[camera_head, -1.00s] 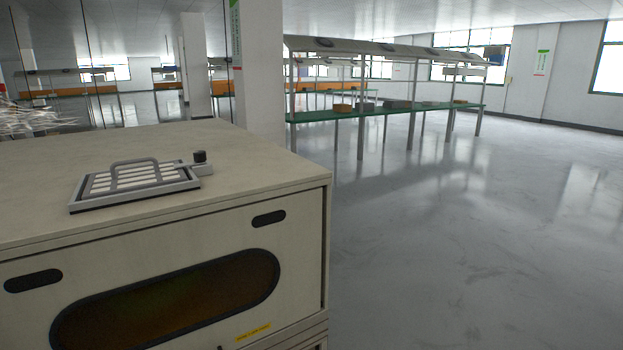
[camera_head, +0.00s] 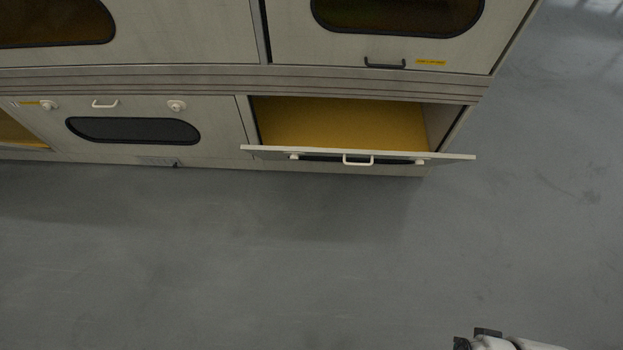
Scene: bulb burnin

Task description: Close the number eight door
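An open lower door (camera_head: 400,158) is at the right end of the cabinet's bottom row. It is folded down and sticks out toward me, with a white handle (camera_head: 358,160) and two white knobs on it. Behind it a compartment with a yellow inside (camera_head: 340,122) shows. No number can be read on any door, so I cannot tell which is number eight. A white part of my arm shows at the bottom right edge; my gripper's fingers cannot be made out.
A shut lower door (camera_head: 135,122) with a dark window is left of the open one. Another yellow compartment (camera_head: 18,132) shows at the far left edge. Upper doors with dark windows, one with a black handle (camera_head: 385,64), are above. The grey floor (camera_head: 240,265) in front is clear.

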